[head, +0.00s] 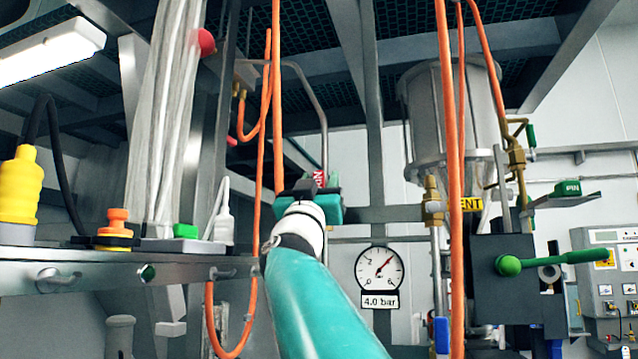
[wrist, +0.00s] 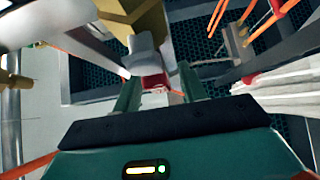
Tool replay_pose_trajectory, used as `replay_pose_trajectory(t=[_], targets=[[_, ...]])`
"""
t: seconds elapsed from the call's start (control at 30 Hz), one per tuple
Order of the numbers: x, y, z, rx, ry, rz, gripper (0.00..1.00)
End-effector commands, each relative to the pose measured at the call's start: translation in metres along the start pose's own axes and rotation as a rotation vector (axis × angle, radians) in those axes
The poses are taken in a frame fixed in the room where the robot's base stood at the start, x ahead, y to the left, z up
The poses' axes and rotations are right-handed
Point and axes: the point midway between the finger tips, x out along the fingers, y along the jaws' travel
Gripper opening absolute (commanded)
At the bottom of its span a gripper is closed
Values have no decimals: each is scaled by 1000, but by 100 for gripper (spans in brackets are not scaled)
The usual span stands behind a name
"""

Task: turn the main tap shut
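My gripper (head: 308,200) is teal and reaches up and away from me in the head view, left of the pressure gauge. A small red part with white marks (head: 320,177) shows just above it. In the wrist view my two dark green fingers (wrist: 158,90) stand apart. A red part (wrist: 155,82) shows between their tips, below a grey piece (wrist: 148,55) and a brass fitting (wrist: 140,18). Gaps show beside the red part, so I see no grip on it. No label names the main tap. A green lever handle (head: 550,260) sits level on a dark box at right.
A round gauge (head: 380,269) is marked 4.0 bar. Orange hoses (head: 453,180) hang in front of a steel vessel (head: 450,110). A steel shelf (head: 110,270) with a yellow fitting (head: 20,185) and an orange knob (head: 117,222) is close at left. A control panel (head: 608,270) stands far right.

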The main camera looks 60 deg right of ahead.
Motion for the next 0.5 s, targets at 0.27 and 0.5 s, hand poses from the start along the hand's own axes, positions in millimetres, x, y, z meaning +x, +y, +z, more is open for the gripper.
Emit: replay_pose_trajectory(t=[0.27,0.5], targets=[[0,0,0,0,0,0,0],[0,0,0,5,0,6,0]])
